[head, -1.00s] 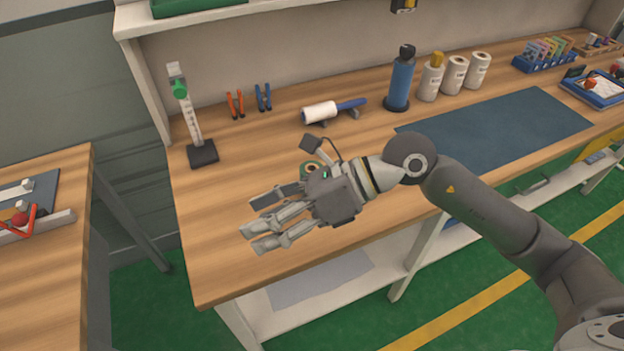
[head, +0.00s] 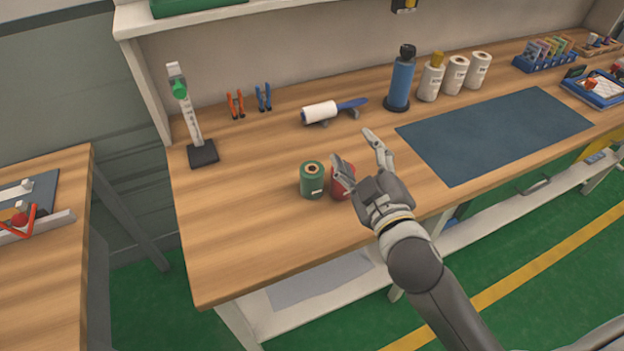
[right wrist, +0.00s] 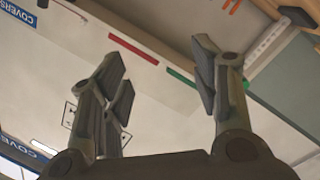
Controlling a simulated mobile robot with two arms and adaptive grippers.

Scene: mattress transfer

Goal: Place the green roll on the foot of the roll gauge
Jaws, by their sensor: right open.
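The green roll (head: 312,181) stands upright on the wooden bench in the head view. A red roll (head: 342,184) stands close to its right, partly hidden by my right gripper. The roll gauge (head: 191,115) is an upright white scale with a green slider at the back left. Its foot (head: 203,154) is a flat black block with nothing on it. My right gripper (head: 362,152) is open and empty, right of the green roll, its fingers pointing toward the back of the bench. In the right wrist view its spread fingers (right wrist: 160,72) have nothing between them. My left gripper is not in view.
A white roller with a blue handle (head: 335,110) lies on a stand behind my gripper. A blue bottle (head: 399,80), white rolls (head: 456,76) and a dark mat (head: 494,133) are to the right. Pliers (head: 236,104) are at the back. The bench's front left is clear.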

